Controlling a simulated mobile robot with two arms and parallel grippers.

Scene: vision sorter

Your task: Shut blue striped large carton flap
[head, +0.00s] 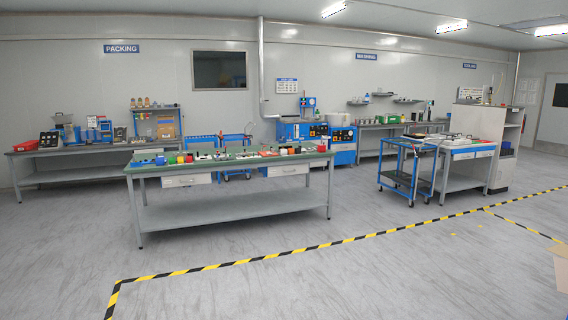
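No blue striped large carton can be made out in the head view. A brown cardboard carton (562,266) is cut off by the right edge, low in the picture. Only a part of its side and top edge shows, and I cannot tell if it has blue stripes or how its flaps stand. A small brown box (166,128) sits on the packing bench at the far left, too small to read any markings. Neither of my grippers is in view.
A long table (235,214) with many small items stands in the middle. A blue cart (402,150) and a work table (468,153) stand at right. A packing bench (60,152) stands at left. Yellow-black tape (300,258) crosses the clear grey floor in front.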

